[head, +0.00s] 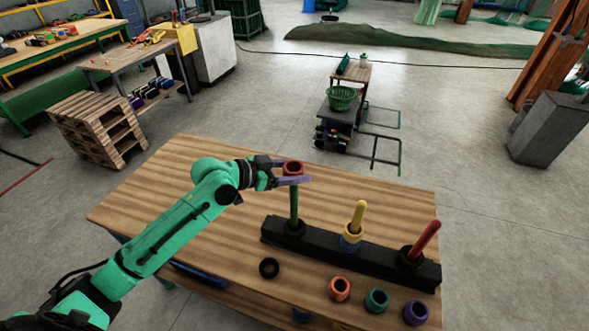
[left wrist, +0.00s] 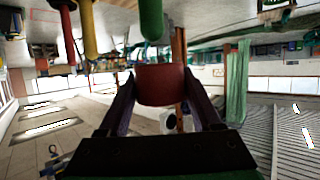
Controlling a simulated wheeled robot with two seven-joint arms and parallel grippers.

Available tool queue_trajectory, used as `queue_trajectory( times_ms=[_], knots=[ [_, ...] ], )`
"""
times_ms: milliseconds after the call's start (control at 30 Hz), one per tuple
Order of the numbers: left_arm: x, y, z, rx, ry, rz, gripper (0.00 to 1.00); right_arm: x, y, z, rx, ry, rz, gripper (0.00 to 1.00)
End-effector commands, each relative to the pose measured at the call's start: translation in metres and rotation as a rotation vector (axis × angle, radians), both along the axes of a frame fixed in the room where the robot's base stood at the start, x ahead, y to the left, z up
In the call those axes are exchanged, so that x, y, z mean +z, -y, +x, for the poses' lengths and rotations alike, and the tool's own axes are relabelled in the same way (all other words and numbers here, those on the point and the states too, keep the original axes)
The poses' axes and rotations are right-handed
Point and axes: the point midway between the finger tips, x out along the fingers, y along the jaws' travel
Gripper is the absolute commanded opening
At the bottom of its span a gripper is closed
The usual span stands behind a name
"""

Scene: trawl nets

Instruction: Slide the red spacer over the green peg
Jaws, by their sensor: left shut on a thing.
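My left gripper (head: 294,174) is shut on the red spacer (head: 293,168), a short ring. It holds the spacer above the green peg (head: 294,205), which stands upright at the left end of the black rack. In the head view a finger and the spacer cover the peg's tip. In the left wrist view, which is upside down, the red spacer (left wrist: 160,85) sits between the fingers. The rounded tip of the green peg (left wrist: 151,20) shows apart from it, with a gap between. My right gripper is not in view.
The table's left (head: 150,205) is clear.

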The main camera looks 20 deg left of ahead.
Motion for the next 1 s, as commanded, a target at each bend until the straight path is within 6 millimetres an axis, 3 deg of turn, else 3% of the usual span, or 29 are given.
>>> queue_trajectory(
  times_ms=[133,500,900,933,1000],
  knots=[
    [-0.017,0.000,0.000,0.000,0.000,0.000,0.11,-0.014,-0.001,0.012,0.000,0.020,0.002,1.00],
    [-0.048,0.001,0.000,-0.001,0.000,0.000,0.11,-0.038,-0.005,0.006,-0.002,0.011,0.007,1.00],
    [-0.053,0.001,0.000,-0.001,0.001,0.000,0.11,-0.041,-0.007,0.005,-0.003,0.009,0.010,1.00],
    [-0.053,0.001,0.000,-0.001,0.001,0.000,0.73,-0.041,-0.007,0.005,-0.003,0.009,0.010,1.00],
    [-0.053,0.001,0.000,-0.001,0.001,0.000,1.00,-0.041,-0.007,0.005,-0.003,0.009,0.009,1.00]
  ],
)
